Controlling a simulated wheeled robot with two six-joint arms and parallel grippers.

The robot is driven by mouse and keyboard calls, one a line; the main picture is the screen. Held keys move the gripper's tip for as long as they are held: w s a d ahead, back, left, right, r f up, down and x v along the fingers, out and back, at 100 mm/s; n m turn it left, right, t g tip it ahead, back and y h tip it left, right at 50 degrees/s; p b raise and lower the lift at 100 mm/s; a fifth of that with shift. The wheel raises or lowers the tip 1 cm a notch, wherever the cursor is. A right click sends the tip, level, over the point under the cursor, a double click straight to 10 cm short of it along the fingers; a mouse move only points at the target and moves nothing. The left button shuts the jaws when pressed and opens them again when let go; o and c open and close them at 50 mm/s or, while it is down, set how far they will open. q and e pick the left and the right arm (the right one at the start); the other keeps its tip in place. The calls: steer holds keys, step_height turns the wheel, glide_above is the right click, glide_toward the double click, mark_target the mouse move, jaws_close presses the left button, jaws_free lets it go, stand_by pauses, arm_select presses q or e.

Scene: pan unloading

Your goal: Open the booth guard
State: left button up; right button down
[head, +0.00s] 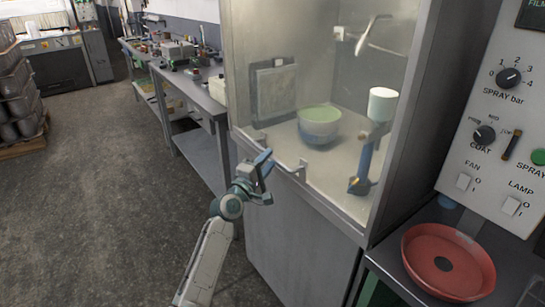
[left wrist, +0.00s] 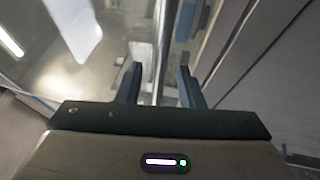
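The booth guard (head: 290,75) is a clear pane across the front of the metal booth, and it looks down. Its bar handle (head: 283,164) runs along the pane's lower edge. My left gripper (head: 264,166) is at the left part of this handle. In the left wrist view my left gripper (left wrist: 159,88) is open, and a shiny metal bar (left wrist: 160,50) lies between its two fingers with a gap on each side. Whether a finger touches the bar is not clear. My right gripper is not in view.
Behind the pane are a bowl (head: 320,126), a white cup (head: 382,104) on a blue stand and a dark panel (head: 273,88). A control panel (head: 490,125) and red pan (head: 448,261) are right. A workbench (head: 190,87) stands left; the floor (head: 110,190) is clear.

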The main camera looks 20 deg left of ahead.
arm_select(q)
steer(key=shift+x, duration=1.4)
jaws_close()
